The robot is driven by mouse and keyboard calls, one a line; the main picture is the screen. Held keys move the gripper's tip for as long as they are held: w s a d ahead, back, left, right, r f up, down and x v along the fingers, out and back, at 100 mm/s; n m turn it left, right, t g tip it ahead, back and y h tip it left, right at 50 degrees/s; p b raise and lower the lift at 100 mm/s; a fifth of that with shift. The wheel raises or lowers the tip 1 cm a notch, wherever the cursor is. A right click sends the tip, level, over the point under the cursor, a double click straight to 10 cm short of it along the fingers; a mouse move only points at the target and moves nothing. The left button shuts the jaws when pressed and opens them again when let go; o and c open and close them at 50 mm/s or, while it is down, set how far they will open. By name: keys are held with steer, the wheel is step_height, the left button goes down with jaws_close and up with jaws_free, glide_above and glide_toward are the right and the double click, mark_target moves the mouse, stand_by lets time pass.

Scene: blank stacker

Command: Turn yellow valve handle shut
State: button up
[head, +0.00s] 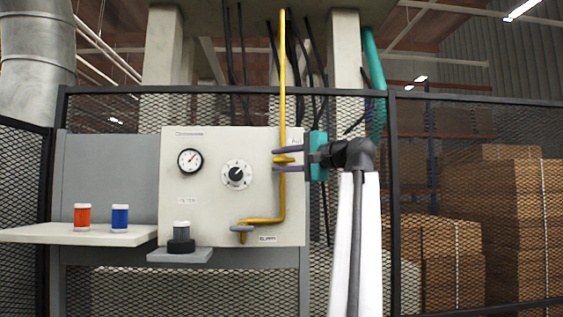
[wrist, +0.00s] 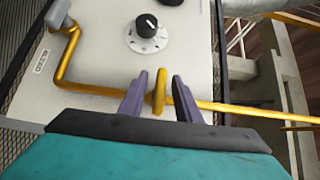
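The yellow valve handle (head: 284,160) sits on the vertical yellow pipe (head: 282,70) at the right side of the pale panel (head: 210,220). It looks crosswise to the pipe. My gripper (head: 288,160) reaches in from the right, with one purple finger above the handle and one below. In the wrist view the handle (wrist: 159,92) stands between the two fingers (wrist: 160,98). A gap shows on the right finger's side; whether the left finger touches it I cannot tell. The gripper is open around the handle.
The panel carries a gauge (head: 190,161), a black dial (head: 237,174) and a grey lever (head: 242,228) at the pipe's lower end. Red (head: 82,217) and blue (head: 120,218) canisters stand on a shelf at left.

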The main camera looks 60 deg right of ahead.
steer(key=shift+s, duration=0.15)
steer(key=s+a+p, duration=0.2)
steer(key=s+p, duration=0.1)
steer(key=s, duration=1)
steer(key=shift+s, duration=0.2)
steer(key=shift+s+a, duration=0.1)
stand_by(0.3)
